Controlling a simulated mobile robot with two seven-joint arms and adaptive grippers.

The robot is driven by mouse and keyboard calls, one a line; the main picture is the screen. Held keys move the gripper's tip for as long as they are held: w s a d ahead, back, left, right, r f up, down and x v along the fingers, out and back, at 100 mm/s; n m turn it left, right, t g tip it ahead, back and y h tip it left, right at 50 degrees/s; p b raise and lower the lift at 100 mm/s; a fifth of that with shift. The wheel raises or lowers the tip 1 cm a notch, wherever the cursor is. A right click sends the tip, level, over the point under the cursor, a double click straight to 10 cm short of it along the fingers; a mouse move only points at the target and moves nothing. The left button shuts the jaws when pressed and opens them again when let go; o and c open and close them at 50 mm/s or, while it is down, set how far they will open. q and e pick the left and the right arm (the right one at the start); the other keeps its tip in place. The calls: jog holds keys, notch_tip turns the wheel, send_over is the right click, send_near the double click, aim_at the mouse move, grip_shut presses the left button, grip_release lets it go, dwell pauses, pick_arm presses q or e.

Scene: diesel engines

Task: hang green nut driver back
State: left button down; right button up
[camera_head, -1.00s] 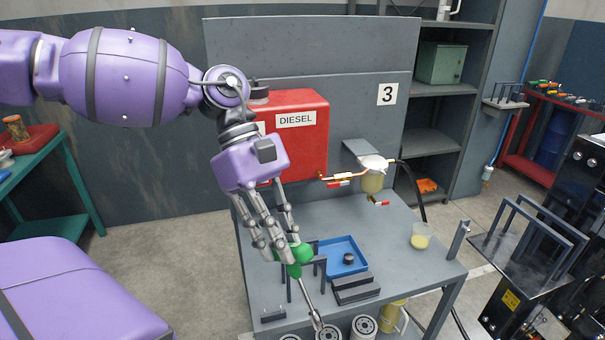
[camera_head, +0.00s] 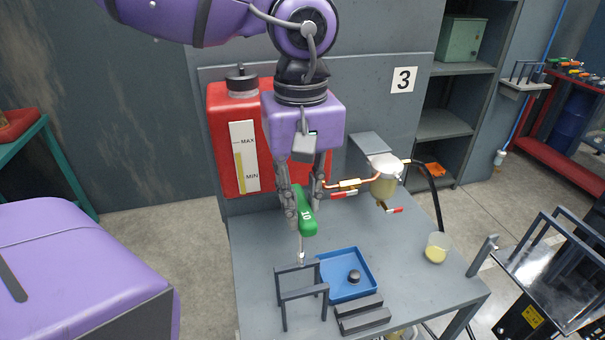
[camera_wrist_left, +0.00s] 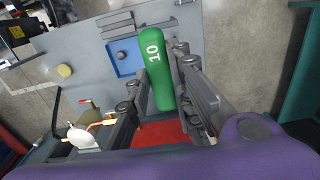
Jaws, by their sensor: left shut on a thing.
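The green nut driver (camera_head: 305,212), marked 10 on its handle, is in my left gripper (camera_head: 303,208). The gripper is shut on the handle, with the metal shaft pointing down. In the left wrist view the green handle (camera_wrist_left: 158,70) lies between the fingers (camera_wrist_left: 155,90). A dark rack (camera_head: 301,281) with two bars on legs stands on the grey bench, just below and in front of the shaft tip in the head view. I cannot tell whether the tip touches anything. My right gripper is not in view.
A blue tray (camera_head: 345,293) with a dark round part stands right of the rack. Dark slotted blocks (camera_head: 362,314) lie in front of it. The red diesel tank (camera_head: 226,140), a filter with copper pipe (camera_head: 384,180) and a beaker (camera_head: 437,247) are nearby. The bench's middle right is clear.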

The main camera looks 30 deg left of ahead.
aim_at(301, 254)
pick_arm(q)
jog(key=shift+w+a, duration=0.1)
jog(key=shift+w, duration=0.05)
jog(key=shift+s+d+f, duration=0.2)
jog(key=shift+s+f, duration=0.2)
jog(key=shift+f, duration=0.45)
jog(key=shift+w+f, duration=0.1)
jog(key=shift+f, duration=0.75)
jog(key=shift+f+b, duration=0.4)
jog(key=shift+f, duration=2.25)
notch_tip(301, 254, down, 3)
jog(key=b, duration=0.2)
jog(key=shift+f+b, duration=0.15)
jog(key=shift+b, duration=0.15)
jog(key=shift+f+b, duration=0.45)
jog(key=shift+f, duration=0.25)
jog(key=shift+f+b, duration=0.55)
jog(key=shift+f, duration=0.25)
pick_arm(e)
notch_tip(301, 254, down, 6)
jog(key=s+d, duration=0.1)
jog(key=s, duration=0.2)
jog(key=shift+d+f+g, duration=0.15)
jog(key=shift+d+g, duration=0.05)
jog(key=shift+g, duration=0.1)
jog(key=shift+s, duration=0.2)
